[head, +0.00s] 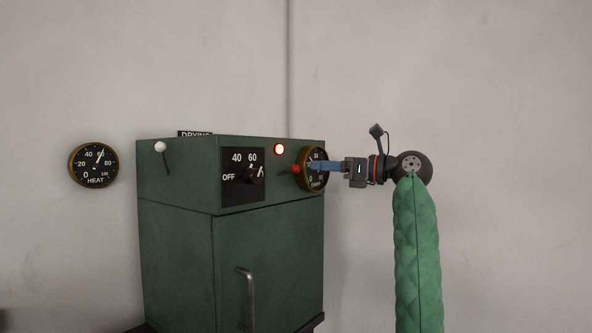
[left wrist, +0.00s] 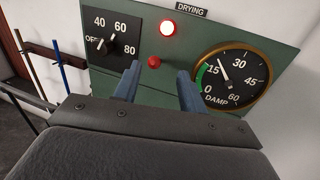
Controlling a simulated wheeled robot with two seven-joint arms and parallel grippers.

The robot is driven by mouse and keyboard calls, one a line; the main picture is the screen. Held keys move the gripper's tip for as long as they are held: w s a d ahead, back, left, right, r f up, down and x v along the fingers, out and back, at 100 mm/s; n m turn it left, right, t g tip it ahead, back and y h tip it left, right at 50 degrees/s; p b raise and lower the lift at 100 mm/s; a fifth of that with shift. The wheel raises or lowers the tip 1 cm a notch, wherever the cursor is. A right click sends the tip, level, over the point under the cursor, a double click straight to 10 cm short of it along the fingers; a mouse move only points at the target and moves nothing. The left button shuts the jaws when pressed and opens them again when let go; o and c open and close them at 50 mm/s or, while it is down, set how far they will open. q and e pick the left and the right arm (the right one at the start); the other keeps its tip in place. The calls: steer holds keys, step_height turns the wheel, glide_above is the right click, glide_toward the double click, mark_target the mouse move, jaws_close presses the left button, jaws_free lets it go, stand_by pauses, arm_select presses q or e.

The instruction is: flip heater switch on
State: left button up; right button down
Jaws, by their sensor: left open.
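The green cabinet (head: 170,235) has two small levers, one with a white ball tip (head: 160,147) at its left and one with a red ball tip (head: 296,169) at its right. No label naming a heater switch is readable. My left gripper (head: 312,166) is at the cabinet's right end, its blue fingers covering part of the damp gauge. In the left wrist view the fingers (left wrist: 158,80) are apart and empty. The red ball (left wrist: 154,61) appears beyond the gap between them; contact is not visible. My right gripper is not in view.
The dial (head: 243,175) marked OFF to 80 is beside the red lever. A red lamp (head: 279,149) glows above it. The damp gauge (left wrist: 232,77) is at the right. A heat gauge (head: 94,165) hangs on the wall. The cabinet door has a handle (head: 247,295).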

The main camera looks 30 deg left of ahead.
mark_target(295, 168)
arm_select(q)
steer(key=shift+n+h, duration=0.3)
steer(key=shift+h, duration=0.1)
steer(key=shift+s+a+f+p, duration=0.15)
steer(key=shift+s+a+p, duration=0.15)
steer(key=shift+a, duration=1)
steer(key=shift+s+a+f+p, duration=0.15)
steer(key=shift+s+a+p, duration=0.15)
steer(key=shift+a, duration=0.95)
steer(key=shift+s+a+f+p, duration=0.2)
steer(key=shift+s+a, duration=0.15)
steer(key=shift+a, duration=0.95)
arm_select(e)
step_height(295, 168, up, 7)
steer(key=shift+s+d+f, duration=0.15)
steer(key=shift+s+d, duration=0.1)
arm_select(q)
steer(key=shift+c, duration=0.3)
steer(key=shift+r, duration=0.1)
jaws_close()
